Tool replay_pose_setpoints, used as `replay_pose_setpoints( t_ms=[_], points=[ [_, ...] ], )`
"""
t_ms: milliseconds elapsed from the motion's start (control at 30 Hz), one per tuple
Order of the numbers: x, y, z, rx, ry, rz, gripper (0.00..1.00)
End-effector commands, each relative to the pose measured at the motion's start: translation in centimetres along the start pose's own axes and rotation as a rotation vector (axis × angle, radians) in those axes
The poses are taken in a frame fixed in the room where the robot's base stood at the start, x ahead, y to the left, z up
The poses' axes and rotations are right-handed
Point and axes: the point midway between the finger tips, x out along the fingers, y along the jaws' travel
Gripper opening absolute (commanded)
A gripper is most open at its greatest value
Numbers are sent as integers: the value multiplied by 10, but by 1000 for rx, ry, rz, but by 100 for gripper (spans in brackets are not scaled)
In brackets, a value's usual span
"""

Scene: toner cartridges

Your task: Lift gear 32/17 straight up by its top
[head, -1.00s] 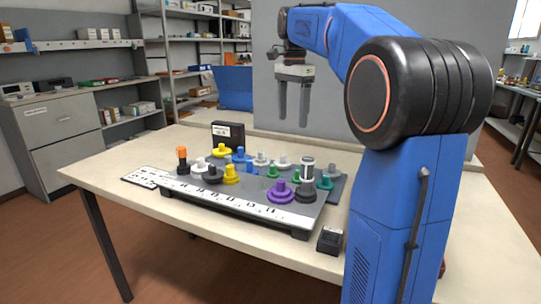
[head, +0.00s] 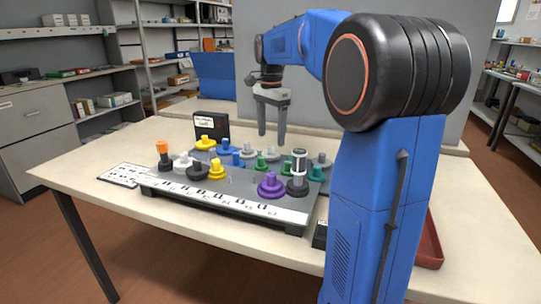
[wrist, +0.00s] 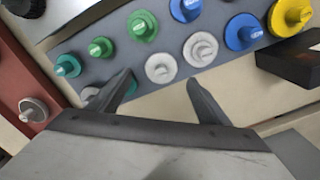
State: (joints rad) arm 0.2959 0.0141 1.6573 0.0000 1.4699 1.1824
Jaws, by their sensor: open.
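Several coloured stepped gears stand on a grey board (head: 235,198) with a white label strip along its front. The labels are too small to read, so I cannot tell which gear is 32/17. My gripper (head: 271,139) is open and empty, pointing down above the back of the board. In the wrist view my open fingers (wrist: 158,80) reach toward a white gear (wrist: 161,68). Beside it are another white gear (wrist: 200,49), a green gear (wrist: 142,26) and a blue gear (wrist: 243,32). A pale gear is partly hidden behind the left finger.
A black labelled box (head: 211,127) stands behind the board; it also shows in the wrist view (wrist: 292,60). A red tray (head: 431,245) lies at the right, partly behind my arm.

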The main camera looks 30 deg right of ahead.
Motion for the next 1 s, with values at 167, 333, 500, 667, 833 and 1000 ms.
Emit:
replay_pose_setpoints(
  t_ms=[167,333,500,667,833,1000],
  points=[
    [11,0,0,0,0,1,71],
    [26,-1,1,0,-1,2,71],
    [50,-3,1,0,-1,2,71],
    [62,-3,1,0,0,0,71],
    [63,-3,1,0,0,0,71],
    [63,-3,1,0,0,0,49]
  ],
)
